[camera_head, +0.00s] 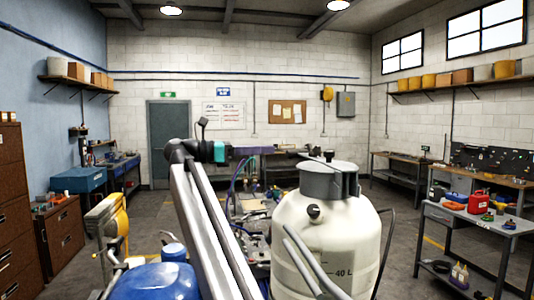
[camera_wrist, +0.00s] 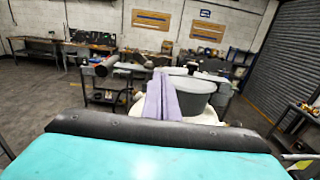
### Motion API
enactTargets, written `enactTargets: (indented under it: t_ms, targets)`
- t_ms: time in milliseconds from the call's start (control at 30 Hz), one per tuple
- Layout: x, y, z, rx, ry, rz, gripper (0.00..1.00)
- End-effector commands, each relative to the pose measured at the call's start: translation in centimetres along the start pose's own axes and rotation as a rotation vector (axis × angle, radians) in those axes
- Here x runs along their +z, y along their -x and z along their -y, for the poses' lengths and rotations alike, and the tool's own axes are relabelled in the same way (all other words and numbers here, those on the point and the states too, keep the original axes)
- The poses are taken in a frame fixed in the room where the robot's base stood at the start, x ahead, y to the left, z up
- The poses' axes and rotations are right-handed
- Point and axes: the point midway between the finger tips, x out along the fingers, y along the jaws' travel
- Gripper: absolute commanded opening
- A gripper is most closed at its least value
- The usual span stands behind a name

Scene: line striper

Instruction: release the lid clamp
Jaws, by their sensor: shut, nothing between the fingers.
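The cream tank (camera_head: 325,235) stands upright at the right of centre in the head view, with a grey lid (camera_head: 322,182) on top. A small dark fitting (camera_head: 328,156) sits on the lid and looks like the lid clamp; its latch state is too small to tell. My gripper (camera_head: 268,150) has purple fingers, shut and empty, left of the lid and about level with its top. In the wrist view, my fingers (camera_wrist: 160,97) overlap the left part of the grey lid (camera_wrist: 198,92). The dark fitting (camera_wrist: 193,68) shows just beyond them. I cannot tell whether they touch anything.
A dark tube with a reddish end (camera_wrist: 103,68) lies left of my fingers in the wrist view. Hoses and machine parts (camera_head: 248,205) lie behind my arm. A grey table (camera_head: 478,220) with tools stands right. Open floor lies between.

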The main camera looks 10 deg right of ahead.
Motion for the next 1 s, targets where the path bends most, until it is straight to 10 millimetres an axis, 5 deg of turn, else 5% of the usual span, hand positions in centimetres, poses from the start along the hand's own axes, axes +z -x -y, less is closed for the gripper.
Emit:
enactTargets:
  t_ms: [1000]
  targets:
    - [0.1,-12.2,0.1,-0.004,0.000,0.000,0.00]
